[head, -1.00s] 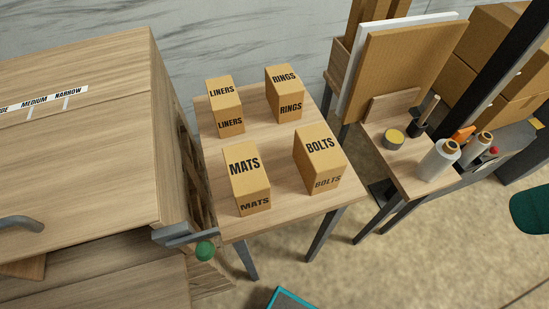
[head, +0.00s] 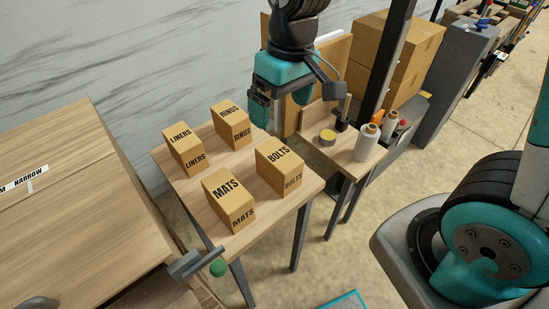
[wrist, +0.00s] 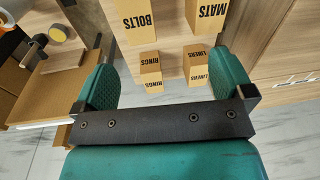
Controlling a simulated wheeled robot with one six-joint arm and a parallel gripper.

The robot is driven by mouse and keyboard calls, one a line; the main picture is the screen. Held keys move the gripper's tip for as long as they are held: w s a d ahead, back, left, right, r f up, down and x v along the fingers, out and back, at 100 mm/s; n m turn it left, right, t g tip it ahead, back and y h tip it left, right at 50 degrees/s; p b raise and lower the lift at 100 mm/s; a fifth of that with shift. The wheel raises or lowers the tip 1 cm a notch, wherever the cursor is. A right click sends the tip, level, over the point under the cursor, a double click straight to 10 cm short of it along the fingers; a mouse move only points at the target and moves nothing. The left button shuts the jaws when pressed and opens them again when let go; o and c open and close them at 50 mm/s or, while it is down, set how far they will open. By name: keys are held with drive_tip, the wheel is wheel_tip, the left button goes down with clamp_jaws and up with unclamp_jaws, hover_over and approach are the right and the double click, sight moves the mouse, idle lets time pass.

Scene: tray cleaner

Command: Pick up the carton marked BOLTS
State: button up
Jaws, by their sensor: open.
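The BOLTS carton (head: 279,168) is a tan box standing upright at the front right of a small wooden table (head: 262,208). It also shows at the top of the wrist view (wrist: 137,22), upside down and partly cut off. My gripper (head: 279,106) is open and empty, raised near the table's back right side, apart from the BOLTS carton. In the wrist view its teal fingers (wrist: 163,72) are spread wide, with the RINGS (wrist: 150,70) and LINERS (wrist: 195,68) cartons showing between them.
The MATS carton (head: 229,200) stands left of BOLTS. RINGS (head: 231,124) and LINERS (head: 183,149) stand behind. A side bench to the right holds a white bottle (head: 367,143) and a tape roll (head: 327,138). A wooden cabinet (head: 70,205) stands left.

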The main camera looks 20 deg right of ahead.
drive_tip(key=h+p, duration=0.1)
hover_over(279, 154)
wheel_tip(279, 154, down, 2)
drive_tip(key=f, duration=0.1)
drive_tip(key=shift+m, duration=0.4)
wheel_tip(279, 154, down, 11)
drive_tip(key=shift+w+r+p, duration=0.1)
drive_tip(key=shift+r+p, duration=0.1)
drive_tip(key=shift+p, duration=0.45)
drive_tip(key=shift+f+p, duration=0.8)
drive_tip(key=shift+f, duration=2.15)
drive_tip(key=c, duration=1.1)
drive_tip(key=shift+c, duration=0.6)
drive_tip(key=shift+r, duration=0.1)
